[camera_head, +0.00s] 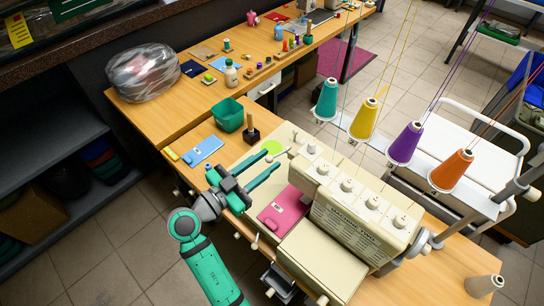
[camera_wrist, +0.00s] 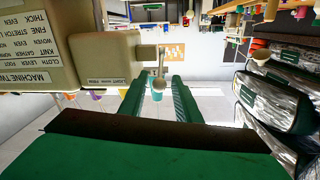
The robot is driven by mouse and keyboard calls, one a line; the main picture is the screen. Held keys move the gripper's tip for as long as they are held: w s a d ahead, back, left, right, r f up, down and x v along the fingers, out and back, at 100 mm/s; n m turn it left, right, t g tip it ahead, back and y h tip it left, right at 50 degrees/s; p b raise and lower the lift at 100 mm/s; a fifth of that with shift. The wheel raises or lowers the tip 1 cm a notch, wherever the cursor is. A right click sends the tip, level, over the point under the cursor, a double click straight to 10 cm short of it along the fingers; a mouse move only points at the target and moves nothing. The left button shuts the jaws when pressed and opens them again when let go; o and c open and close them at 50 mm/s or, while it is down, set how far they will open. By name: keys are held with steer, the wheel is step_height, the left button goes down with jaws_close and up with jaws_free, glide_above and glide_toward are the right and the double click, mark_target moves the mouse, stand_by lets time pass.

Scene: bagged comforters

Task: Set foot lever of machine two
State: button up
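Machine two is a cream overlock sewing machine (camera_head: 345,215) on the wooden table, with a row of dials on its top. In the wrist view its printed panel (camera_wrist: 30,78) reads "MACHINE TWO" at the left. A cream block with a small label (camera_wrist: 107,58) sits beside it. A thin lever with a rounded end (camera_wrist: 158,84) projects from a small bracket by that block. My gripper (camera_head: 271,161) is at the machine's left end, fingers apart. In the wrist view the lever appears between my fingers (camera_wrist: 158,92); I cannot tell how near it is, and contact is not visible.
Four-odd thread cones, including a teal one (camera_head: 326,99) and an orange one (camera_head: 451,168), stand behind the machine. A pink pad (camera_head: 283,212) lies against its front. A bagged comforter (camera_head: 145,72) lies farther back.

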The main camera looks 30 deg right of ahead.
mark_target(272, 158)
steer(key=shift+x, duration=1.5)
jaws_close()
